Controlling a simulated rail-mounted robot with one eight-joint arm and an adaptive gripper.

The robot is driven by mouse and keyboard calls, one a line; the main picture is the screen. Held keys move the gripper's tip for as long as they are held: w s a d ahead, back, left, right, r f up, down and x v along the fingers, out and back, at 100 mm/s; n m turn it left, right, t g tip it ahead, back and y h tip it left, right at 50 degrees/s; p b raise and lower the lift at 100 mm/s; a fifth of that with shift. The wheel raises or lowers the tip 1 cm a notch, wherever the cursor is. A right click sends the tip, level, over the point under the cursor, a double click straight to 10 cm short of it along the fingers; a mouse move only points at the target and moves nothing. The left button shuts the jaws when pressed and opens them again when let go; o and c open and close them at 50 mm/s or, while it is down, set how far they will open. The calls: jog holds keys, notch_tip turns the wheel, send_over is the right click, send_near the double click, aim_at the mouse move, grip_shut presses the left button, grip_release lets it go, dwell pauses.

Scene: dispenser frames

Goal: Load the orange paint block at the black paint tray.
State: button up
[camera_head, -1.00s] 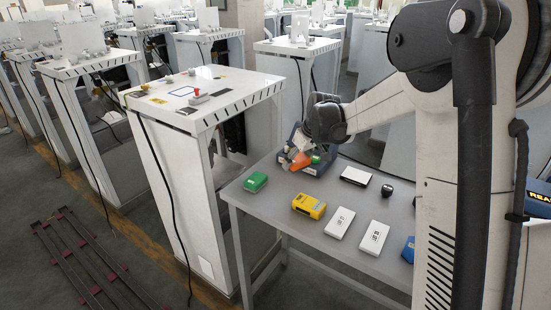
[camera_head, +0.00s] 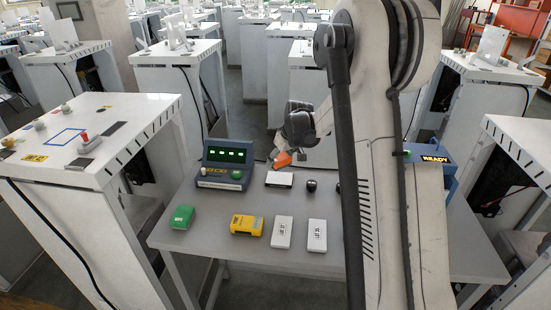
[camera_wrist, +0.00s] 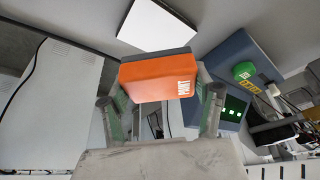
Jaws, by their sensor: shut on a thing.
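My gripper (camera_head: 287,154) is shut on the orange paint block (camera_head: 283,159), which hangs tilted over the table's back part. In the wrist view the orange block (camera_wrist: 158,77) sits between the two fingers (camera_wrist: 160,100), with a small white label on its face. A flat tray with a white top and black edge (camera_head: 279,180), apparently the black paint tray, lies on the table just in front of and below the block. This tray (camera_wrist: 157,24) also shows past the block in the wrist view. I cannot tell whether block and tray touch.
A blue device with green displays (camera_head: 228,165) stands left of the tray, and a small black knob (camera_head: 311,186) to its right. Green (camera_head: 182,217) and yellow (camera_head: 246,225) boxes and two white boxes (camera_head: 283,232) line the front. A "READY" unit (camera_head: 434,158) is at right.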

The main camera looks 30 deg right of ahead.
aim_at(278, 177)
jog(key=shift+f+b, duration=1)
jog(key=shift+f, duration=1.7)
jog(key=shift+a+f+b, duration=0.1)
jog(key=shift+f+b, duration=0.5)
jog(key=shift+b, duration=0.2)
dwell(1.0)
jog(key=shift+r, duration=0.1)
jog(key=shift+r+p, duration=1.25)
jog(key=shift+r, duration=2.25)
